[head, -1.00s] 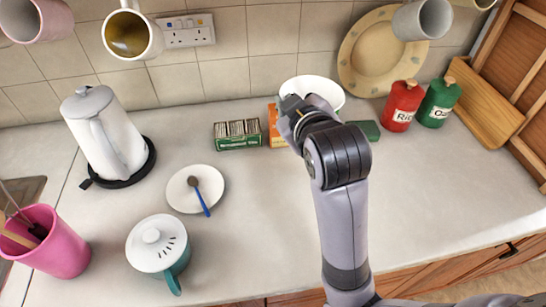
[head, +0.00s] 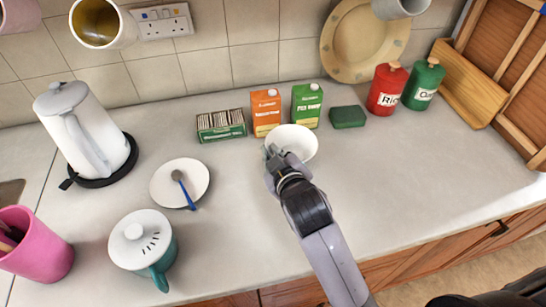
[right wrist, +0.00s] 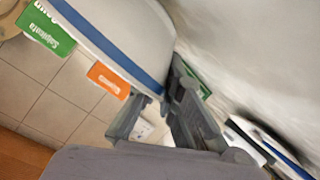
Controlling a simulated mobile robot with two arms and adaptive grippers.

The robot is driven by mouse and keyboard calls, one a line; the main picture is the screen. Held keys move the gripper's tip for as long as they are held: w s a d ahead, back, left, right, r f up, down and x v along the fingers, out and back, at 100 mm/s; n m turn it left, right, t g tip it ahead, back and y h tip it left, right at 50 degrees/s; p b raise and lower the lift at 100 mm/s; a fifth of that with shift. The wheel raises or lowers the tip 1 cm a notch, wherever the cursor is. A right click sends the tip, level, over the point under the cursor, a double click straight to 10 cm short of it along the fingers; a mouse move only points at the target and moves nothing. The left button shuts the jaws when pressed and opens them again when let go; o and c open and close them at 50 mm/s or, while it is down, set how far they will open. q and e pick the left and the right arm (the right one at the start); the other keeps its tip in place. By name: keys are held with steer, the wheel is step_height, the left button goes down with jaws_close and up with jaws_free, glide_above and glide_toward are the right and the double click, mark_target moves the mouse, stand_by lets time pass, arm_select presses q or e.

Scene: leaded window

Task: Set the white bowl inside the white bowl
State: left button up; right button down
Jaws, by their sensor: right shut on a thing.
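A white bowl (head: 297,139) is at the end of my right arm, in front of the cartons. My right gripper (head: 273,160) is shut on its near left rim. In the right wrist view the bowl (right wrist: 125,35) fills the upper left, white with a blue band, and my right gripper's fingers (right wrist: 165,115) are at its edge. I cannot tell whether the bowl touches the counter. A second white bowl cannot be made out separately; anything directly under the held one is hidden. My left gripper is not in view.
An orange carton (head: 266,112), green carton (head: 307,106) and tea box (head: 221,126) stand behind. A plate (head: 163,190) with a spoon, a lidded teal pot (head: 141,247) and a kettle (head: 84,127) are left.

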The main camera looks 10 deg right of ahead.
steer(key=shift+f, duration=0.7)
steer(key=shift+f, duration=0.2)
steer(key=c, duration=1.8)
jaws_free()
